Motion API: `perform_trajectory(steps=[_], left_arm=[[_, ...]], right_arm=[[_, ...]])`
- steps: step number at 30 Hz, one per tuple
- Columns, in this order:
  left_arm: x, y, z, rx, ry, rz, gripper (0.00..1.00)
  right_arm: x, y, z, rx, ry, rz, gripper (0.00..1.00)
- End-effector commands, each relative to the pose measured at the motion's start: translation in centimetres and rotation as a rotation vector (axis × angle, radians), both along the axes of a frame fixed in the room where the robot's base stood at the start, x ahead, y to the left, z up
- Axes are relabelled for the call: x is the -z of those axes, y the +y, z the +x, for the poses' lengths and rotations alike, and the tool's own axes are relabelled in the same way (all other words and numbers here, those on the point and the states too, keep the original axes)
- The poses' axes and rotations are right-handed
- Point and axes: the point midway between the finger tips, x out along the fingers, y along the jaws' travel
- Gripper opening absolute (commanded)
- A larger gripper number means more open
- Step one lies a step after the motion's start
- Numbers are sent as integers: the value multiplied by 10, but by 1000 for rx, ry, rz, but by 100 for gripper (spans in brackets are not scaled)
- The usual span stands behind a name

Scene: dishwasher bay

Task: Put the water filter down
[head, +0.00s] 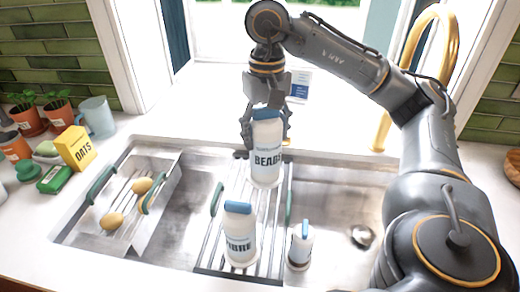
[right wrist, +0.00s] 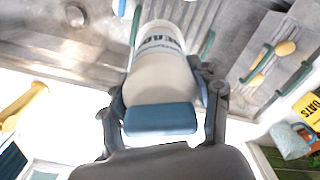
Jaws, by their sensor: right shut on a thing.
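The water filter seems to be the white bottle with a blue cap and dark lettering (head: 266,160). My right gripper (head: 265,132) is shut on its upper part from above, with a finger on each side. The bottle is upright over the back part of the slatted rack (head: 210,252) in the sink; whether its base touches the rack I cannot tell. In the right wrist view the bottle (right wrist: 160,75) sits between the fingers of the gripper (right wrist: 165,105), blue cap nearest. My left gripper is not in view.
A tray with yellow-brown items (head: 150,215) is at the left of the sink. The gold tap (head: 382,130) rises behind. The right basin has free room.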

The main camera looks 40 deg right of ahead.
Motion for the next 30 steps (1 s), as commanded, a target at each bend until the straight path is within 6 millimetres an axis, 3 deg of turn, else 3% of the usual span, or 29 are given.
perform_trajectory(steps=[5,11,18,30], left_arm=[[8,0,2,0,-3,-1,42],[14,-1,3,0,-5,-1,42],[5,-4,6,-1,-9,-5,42],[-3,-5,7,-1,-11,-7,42]], right_arm=[[13,-11,15,3,0,2,12],[34,-40,52,4,3,4,12],[67,-70,87,3,3,0,12],[105,-88,111,2,1,-1,12]])
